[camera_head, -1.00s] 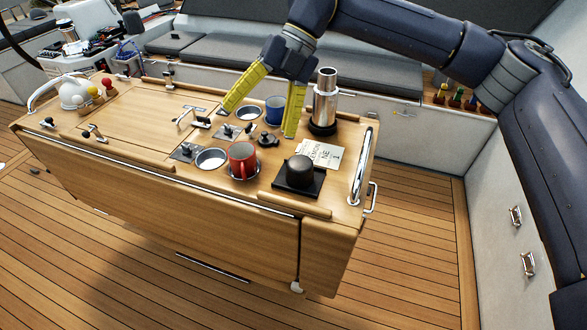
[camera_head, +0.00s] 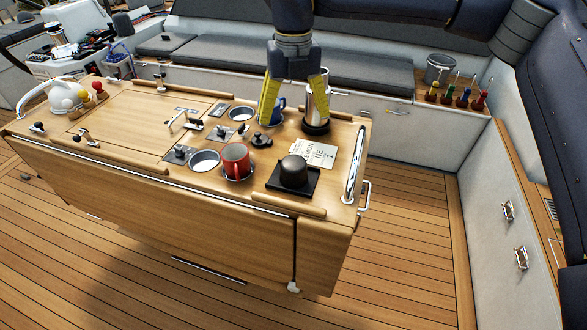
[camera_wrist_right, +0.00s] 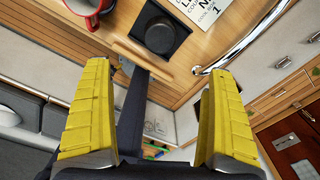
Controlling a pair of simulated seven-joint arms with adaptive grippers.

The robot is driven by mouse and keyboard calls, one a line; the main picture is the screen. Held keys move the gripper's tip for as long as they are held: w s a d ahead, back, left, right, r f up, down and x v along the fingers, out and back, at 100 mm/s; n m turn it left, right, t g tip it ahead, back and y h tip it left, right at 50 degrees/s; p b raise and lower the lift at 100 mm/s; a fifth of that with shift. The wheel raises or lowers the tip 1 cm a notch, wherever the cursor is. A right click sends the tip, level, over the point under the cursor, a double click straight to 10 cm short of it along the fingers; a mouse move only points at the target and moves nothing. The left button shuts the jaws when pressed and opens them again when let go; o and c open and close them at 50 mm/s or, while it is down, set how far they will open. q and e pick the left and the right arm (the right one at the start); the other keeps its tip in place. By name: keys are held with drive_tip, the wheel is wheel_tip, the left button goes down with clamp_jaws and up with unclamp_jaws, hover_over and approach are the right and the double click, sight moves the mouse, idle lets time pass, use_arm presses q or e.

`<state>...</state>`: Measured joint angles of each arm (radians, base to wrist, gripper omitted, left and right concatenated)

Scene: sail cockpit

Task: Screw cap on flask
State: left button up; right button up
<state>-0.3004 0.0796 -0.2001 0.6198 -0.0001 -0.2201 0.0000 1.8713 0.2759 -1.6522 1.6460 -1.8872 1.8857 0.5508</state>
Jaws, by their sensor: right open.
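The silver flask (camera_head: 317,100) stands upright on a black base at the back right of the table, partly hidden by my gripper. A small black knobbed piece (camera_head: 261,140), perhaps the cap, lies on the tabletop in front of the blue mug. My right gripper (camera_head: 292,108) is open, its yellow fingers spread above the table's back edge, one finger overlapping the flask in the picture. I cannot tell whether they touch. In the right wrist view the open fingers (camera_wrist_right: 158,72) have nothing gripped between them. My left gripper is not in view.
A blue mug (camera_head: 278,112) is partly hidden behind the left finger. A red mug (camera_head: 236,160), a black rounded object (camera_head: 294,169) on a square tray (camera_head: 273,183), and a printed card (camera_head: 322,155) crowd the table's right end. A metal rail (camera_head: 354,165) edges it.

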sight(294, 163)
wheel_tip(294, 163, down, 12)
drive_tip(key=shift+f, duration=0.1)
idle(0.5)
drive_tip(key=shift+f, duration=2.55)
drive_tip(key=shift+c, duration=0.2)
drive_tip(key=c, duration=1.4)
drive_tip(key=shift+r, duration=0.1)
wheel_tip(294, 163, up, 20)
drive_tip(key=shift+s+f, duration=0.1)
